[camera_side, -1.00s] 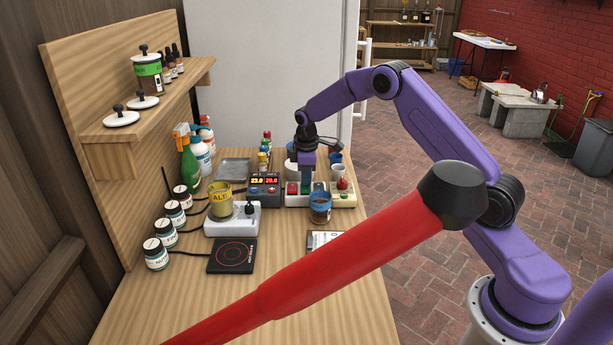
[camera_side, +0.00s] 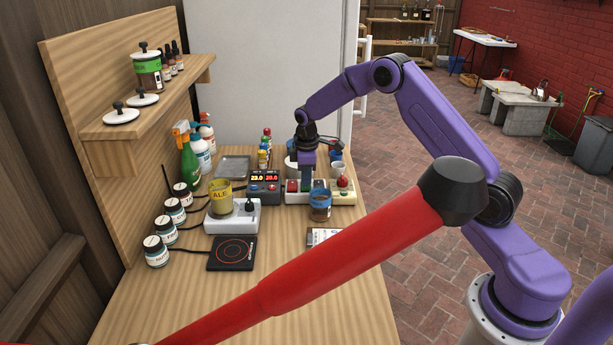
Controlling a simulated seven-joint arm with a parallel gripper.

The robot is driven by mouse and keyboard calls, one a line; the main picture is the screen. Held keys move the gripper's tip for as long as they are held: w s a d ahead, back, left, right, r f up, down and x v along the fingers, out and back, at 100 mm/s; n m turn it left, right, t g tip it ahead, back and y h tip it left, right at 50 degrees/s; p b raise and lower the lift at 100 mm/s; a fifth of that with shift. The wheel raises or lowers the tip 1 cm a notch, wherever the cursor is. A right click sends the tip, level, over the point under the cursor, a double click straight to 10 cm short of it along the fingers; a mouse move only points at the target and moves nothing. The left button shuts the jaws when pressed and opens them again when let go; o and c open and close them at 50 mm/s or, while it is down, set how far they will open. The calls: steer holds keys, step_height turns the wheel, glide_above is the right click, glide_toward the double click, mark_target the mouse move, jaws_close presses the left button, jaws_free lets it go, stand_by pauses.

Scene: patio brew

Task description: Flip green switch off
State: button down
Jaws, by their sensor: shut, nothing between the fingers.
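A red switch (camera_side: 292,186) sits at the strip's left end. A small green part (camera_side: 305,187) shows beside it, just under my gripper; it is too small to tell which way it is set. My gripper (camera_side: 307,180) points straight down over the strip and is shut and empty. Its fingertips are close to or touching the green part; I cannot tell which. A red knob (camera_side: 342,182) stands at the strip's right end.
A jar with a blue rim (camera_side: 320,208) stands in front of the strip. A yellow ALE cup (camera_side: 220,199) stands on a white power block (camera_side: 240,218). A black hot plate (camera_side: 231,253) lies in front. Small cups stand behind my gripper.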

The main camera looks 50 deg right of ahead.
step_height(320, 180, up, 14)
steer(key=w+d, duration=0.1)
stand_by(0.5)
steer(key=shift+w, duration=0.1)
steer(key=s+a+r+n+y, duration=0.1)
steer(key=s+a+r+n, duration=0.15)
steer(key=s+a, duration=1.7)
steer(key=s+d+f, duration=0.2)
steer(key=s, duration=1)
steer(key=s+d+f+n, duration=0.1)
steer(key=s, duration=1.1)
steer(key=shift+s+d+f+g, duration=0.2)
steer(key=shift+d+f+g, duration=0.15)
steer(key=shift+g, duration=0.05)
